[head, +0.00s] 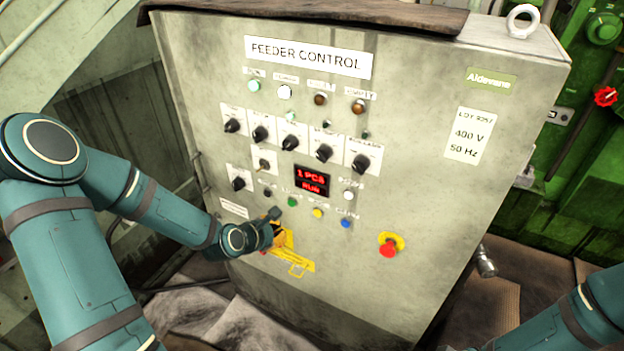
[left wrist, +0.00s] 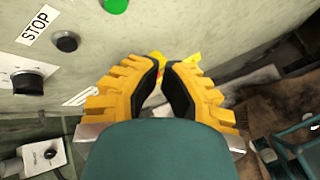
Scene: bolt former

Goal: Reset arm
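My left gripper (head: 283,243) is in front of the lower part of the grey feeder control cabinet (head: 430,190), just below the row of push buttons. A black button (left wrist: 67,42) sits beside a STOP label (left wrist: 38,25). My right gripper is out of view; only part of my right arm shows at the lower right.
A red display (head: 312,181) reads "1 PCS RUN". Several black knobs sit above it. A red emergency stop (head: 389,246) on a yellow base is to the right. Cloth (head: 225,315) lies around the cabinet foot. Green machinery (head: 590,150) stands at the right.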

